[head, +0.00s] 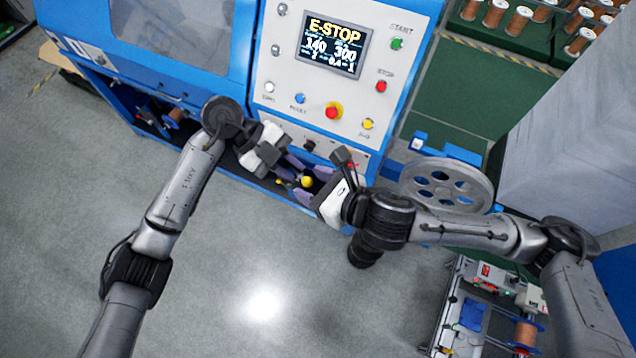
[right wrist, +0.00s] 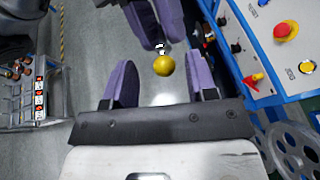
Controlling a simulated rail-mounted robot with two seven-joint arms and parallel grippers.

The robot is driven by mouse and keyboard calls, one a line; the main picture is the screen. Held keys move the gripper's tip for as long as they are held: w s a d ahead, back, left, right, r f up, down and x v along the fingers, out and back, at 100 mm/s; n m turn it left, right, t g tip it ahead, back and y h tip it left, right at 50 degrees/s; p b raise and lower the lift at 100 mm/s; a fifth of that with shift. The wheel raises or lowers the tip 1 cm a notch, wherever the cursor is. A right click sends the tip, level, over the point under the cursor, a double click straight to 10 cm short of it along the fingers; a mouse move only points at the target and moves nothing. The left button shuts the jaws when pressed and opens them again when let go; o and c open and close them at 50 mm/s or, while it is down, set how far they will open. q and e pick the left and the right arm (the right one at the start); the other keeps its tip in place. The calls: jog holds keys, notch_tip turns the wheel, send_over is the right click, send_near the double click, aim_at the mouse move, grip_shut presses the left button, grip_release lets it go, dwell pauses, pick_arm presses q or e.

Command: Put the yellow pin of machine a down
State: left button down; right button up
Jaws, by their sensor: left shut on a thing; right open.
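The yellow pin (head: 307,182) has a round yellow knob and a short metal shank. In the right wrist view the knob (right wrist: 164,65) hangs just beyond the purple fingertips of my left gripper (right wrist: 158,40), which is shut on the pin's shank. In the head view my left gripper (head: 287,174) holds it in front of the blue machine's lower front. My right gripper (head: 314,190) is open, its two fingers spread on either side of the knob in the right wrist view, apart from it. The shank's grip is mostly hidden in the head view.
The blue machine (head: 190,85) has a control panel with an "E-STOP" screen (head: 331,45) and a red stop button (head: 334,111). A grey spoked wheel (head: 447,184) stands right. A cart with a copper spool (head: 525,334) is lower right. Open floor (head: 262,260) lies in front.

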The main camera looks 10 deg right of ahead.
jog(key=shift+c, duration=0.4)
grip_shut()
pick_arm(q)
jog(key=c, duration=1)
grip_release()
jog(key=shift+o, duration=0.2)
